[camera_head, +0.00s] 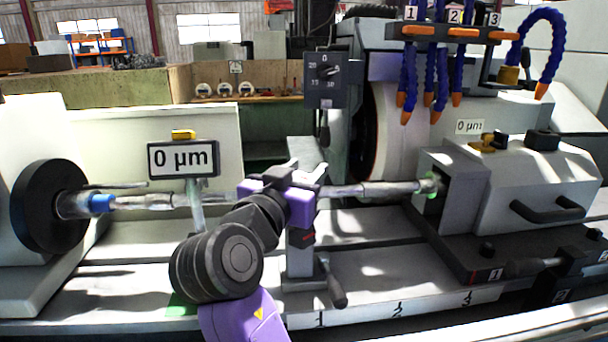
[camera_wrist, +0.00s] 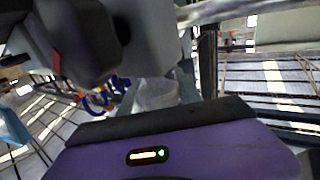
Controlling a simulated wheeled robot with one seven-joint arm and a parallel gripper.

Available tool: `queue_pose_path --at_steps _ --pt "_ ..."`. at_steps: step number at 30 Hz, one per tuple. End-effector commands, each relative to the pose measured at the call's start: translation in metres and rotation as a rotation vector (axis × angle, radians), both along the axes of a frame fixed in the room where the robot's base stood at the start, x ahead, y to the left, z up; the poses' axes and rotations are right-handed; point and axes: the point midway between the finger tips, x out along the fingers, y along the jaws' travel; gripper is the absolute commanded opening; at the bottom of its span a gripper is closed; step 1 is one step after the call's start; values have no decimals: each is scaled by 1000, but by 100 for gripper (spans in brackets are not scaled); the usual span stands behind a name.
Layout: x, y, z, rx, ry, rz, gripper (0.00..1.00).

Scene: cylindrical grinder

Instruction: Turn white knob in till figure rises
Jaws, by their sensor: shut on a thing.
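The display (camera_head: 183,158) on a post at the left reads "0 µm". My gripper (camera_head: 292,186) is at the steady rest in the middle of the machine, beside the long shaft (camera_head: 375,188). A whitish knob (camera_wrist: 155,94) shows in the wrist view just beyond the dark edge of my purple gripper. My gripper is shut on it, though its fingertips are mostly hidden. In the head view my arm and gripper cover most of the knob.
A lever with a dark handle (camera_head: 335,290) hangs below the steady rest. The grinding wheel (camera_head: 387,140) stands behind the shaft, with blue coolant hoses (camera_head: 430,75) above. The chuck (camera_head: 45,207) is at the left. The numbered bed runs along the front.

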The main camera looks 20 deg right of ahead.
Motion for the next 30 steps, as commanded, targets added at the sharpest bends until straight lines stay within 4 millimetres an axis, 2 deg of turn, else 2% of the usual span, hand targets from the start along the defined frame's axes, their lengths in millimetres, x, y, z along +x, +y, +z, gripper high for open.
queue_pose_path --at_steps 6,7,10,20,23,30 --pt "0 0 -1 0 3 1 0" --pt "0 0 -1 0 3 1 45" --pt "0 0 -1 0 3 1 63" --pt "-1 1 -1 0 1 2 63" --pt "-6 7 -1 -1 2 2 63" --pt "-32 36 -2 1 1 4 63"
